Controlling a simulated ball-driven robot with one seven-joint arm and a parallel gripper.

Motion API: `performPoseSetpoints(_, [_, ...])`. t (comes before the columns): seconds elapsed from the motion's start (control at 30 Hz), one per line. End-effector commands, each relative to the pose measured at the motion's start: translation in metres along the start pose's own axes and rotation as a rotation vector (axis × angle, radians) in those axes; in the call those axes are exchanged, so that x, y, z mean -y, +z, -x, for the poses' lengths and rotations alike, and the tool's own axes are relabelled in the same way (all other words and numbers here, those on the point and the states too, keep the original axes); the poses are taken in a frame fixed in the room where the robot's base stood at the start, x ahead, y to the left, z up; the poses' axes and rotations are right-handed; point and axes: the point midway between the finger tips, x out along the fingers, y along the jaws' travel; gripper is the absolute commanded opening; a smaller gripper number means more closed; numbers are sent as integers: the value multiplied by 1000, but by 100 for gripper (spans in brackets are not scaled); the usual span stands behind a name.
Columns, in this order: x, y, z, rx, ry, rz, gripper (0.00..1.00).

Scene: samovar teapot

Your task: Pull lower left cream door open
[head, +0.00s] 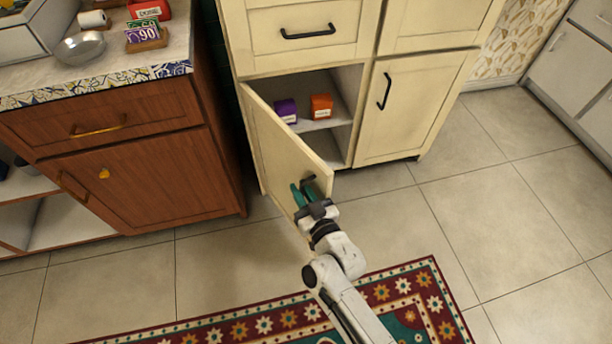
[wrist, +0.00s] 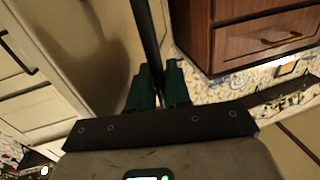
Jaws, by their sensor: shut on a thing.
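The lower left cream door (head: 283,145) stands swung out from the cream cabinet, well open, hinged on its left side. Its dark handle (head: 311,182) is near the free edge. My gripper (head: 304,192), with green fingers, is shut on this handle. In the wrist view the green fingers (wrist: 158,85) close around a long dark bar (wrist: 150,35), the handle. The handle is partly hidden by the fingers. Inside the opened compartment, a purple box (head: 287,110) and an orange box (head: 321,106) stand on a shelf.
The closed lower right cream door (head: 408,105) is beside the opening, with a drawer (head: 295,32) above. A brown wooden cabinet (head: 135,185) stands to the left of the open door. A patterned rug (head: 255,325) lies in front. The tiled floor (head: 500,220) on the right is clear.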

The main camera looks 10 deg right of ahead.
Motion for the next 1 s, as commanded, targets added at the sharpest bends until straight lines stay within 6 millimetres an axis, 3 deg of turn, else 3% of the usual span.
performPoseSetpoints(0.03, [6, -13, -4, -4, 2, -7, 0])
performPoseSetpoints(0.2, [22, -15, -6, -20, 32, -15, 0])
performPoseSetpoints(0.67, [54, -10, -3, -27, 179, 10, 0])
performPoseSetpoints(1.0, [96, -5, -8, -26, 291, 14, 0])
